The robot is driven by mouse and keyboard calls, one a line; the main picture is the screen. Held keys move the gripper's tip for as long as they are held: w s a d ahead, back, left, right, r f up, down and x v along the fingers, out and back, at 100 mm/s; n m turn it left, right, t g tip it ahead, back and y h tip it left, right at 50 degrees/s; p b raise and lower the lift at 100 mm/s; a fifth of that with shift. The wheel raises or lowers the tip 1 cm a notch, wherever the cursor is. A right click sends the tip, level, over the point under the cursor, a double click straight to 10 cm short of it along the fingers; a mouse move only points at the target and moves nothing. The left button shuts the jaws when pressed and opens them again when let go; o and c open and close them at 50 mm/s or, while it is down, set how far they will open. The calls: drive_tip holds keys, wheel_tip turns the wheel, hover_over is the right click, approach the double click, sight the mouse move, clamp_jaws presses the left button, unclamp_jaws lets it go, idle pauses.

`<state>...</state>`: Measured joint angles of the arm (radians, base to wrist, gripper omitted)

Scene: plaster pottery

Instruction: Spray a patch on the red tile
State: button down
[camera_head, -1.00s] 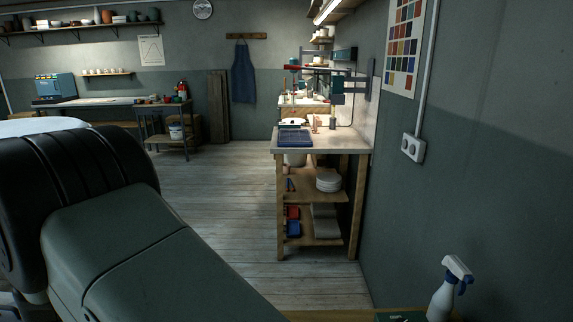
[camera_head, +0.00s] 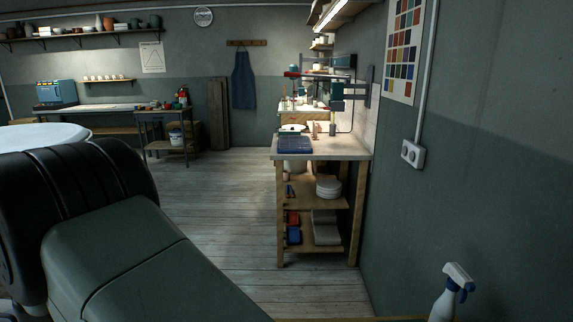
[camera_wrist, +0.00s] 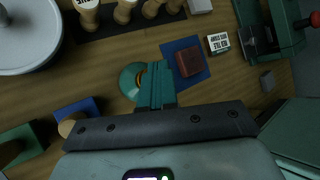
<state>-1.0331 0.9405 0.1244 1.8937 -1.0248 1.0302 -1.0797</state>
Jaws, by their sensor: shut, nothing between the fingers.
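A small dark red tile (camera_wrist: 187,62) lies on a blue mat (camera_wrist: 203,74) in the wrist view. My gripper (camera_wrist: 154,84) shows there as teal fingers, shut and empty, just left of the tile in the picture. Their height above the table is unclear. A rounded teal thing (camera_wrist: 130,82) with an orange spot shows beside the fingers; I cannot tell what it is. A white spray bottle with a blue trigger (camera_head: 449,293) stands at the lower right of the head view, its base cut off. I do not make it out in the wrist view.
A printed card (camera_wrist: 218,43) stands beside the tile. Several wooden-handled tools (camera_wrist: 123,11) line the top. A grey round wheel (camera_wrist: 24,36) is at upper left, a green clamp-like device (camera_wrist: 260,37) at upper right. The wall (camera_head: 500,180) is right of the bottle.

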drive_tip(key=shift+r, duration=0.55)
wheel_tip(320, 180, up, 6)
idle(0.6)
idle(2.2)
drive_tip(key=shift+f, duration=3)
drive_tip(key=shift+f, duration=0.1)
drive_tip(key=shift+f, duration=0.5)
idle(0.8)
